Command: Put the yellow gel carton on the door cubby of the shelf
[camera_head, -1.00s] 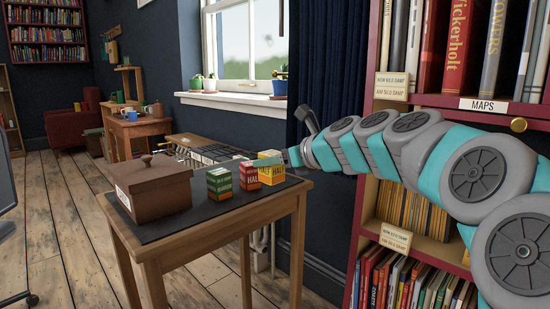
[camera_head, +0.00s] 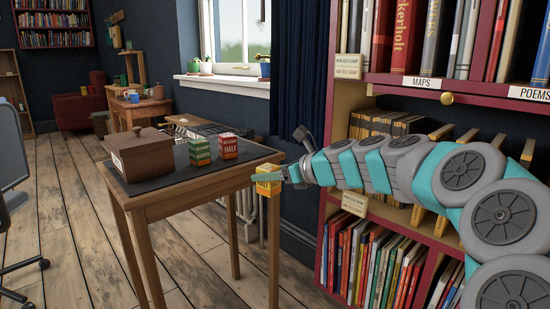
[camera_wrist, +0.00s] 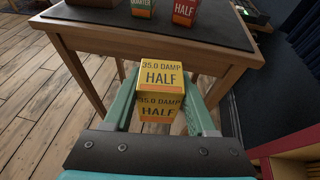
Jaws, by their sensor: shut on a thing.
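The yellow gel carton (camera_head: 268,183) is held in my gripper (camera_head: 281,178), just off the right edge of the small wooden table. In the wrist view the carton (camera_wrist: 161,90) sits between the two teal fingers, and its top and front read "35.0 DAMP HALF". My gripper is shut on it. The red bookshelf (camera_head: 366,79) stands at the right, with a MAPS label and a brass knob (camera_head: 447,98) on its edge. Under the knob is a compartment with brown books, partly hidden by my arm. I cannot tell which part is the door cubby.
The table (camera_head: 196,184) bears a brown lidded box (camera_head: 139,155), a green carton (camera_head: 200,151) and a red carton (camera_head: 228,146). Damp-reading cards (camera_head: 347,66) are fixed to the shelf's side. A dark curtain (camera_head: 300,60) hangs left of the shelf. Open wooden floor (camera_head: 60,220) lies at the left.

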